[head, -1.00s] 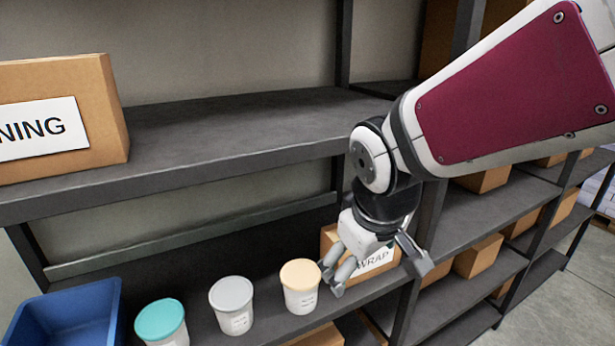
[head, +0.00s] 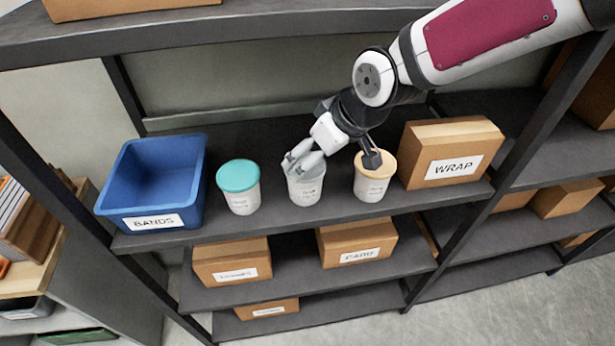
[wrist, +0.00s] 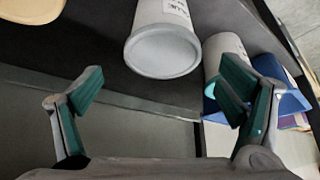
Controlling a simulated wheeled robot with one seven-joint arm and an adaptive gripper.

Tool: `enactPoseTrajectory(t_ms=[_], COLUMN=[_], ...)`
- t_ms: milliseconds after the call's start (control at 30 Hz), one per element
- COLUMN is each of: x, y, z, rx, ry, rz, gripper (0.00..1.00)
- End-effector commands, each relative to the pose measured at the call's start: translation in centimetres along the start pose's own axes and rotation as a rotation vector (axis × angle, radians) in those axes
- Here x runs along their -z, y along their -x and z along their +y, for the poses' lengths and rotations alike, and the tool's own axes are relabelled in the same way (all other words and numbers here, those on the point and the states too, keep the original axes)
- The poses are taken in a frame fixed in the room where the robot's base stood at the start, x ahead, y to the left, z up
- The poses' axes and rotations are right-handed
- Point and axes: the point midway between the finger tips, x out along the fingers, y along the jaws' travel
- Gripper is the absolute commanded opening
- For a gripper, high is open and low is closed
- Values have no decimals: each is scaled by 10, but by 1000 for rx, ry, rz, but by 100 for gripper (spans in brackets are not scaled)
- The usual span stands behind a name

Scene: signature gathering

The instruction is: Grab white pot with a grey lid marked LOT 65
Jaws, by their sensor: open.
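The white pot with the grey lid (head: 304,190) stands upright on the shelf between two other pots. Its label is too small to read. My gripper (head: 335,162) is open above the pots; one finger overlaps the grey lid in the head view, and the other overlaps the peach-lidded pot (head: 372,186). In the wrist view my open gripper (wrist: 160,90) has nothing between its fingers, and the grey-lidded pot (wrist: 163,48) shows ahead, near the middle top. I cannot tell whether either finger touches a pot.
A teal-lidded pot (head: 240,198) and a blue bin marked BANDS (head: 190,200) stand to the left. A cardboard box marked WRAP (head: 425,160) stands to the right.

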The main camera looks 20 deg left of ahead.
Motion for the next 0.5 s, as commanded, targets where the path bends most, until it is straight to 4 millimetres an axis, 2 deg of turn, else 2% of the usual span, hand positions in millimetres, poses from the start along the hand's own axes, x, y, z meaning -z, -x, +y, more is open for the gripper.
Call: enactPoseTrajectory(t_ms=[33,200,500], x=[0,0,0], y=[-10,-30,-45], z=[0,-1,-1], rx=[2,1,0], ry=[5,3,3], rz=[0,0,0], gripper=[88,88,88])
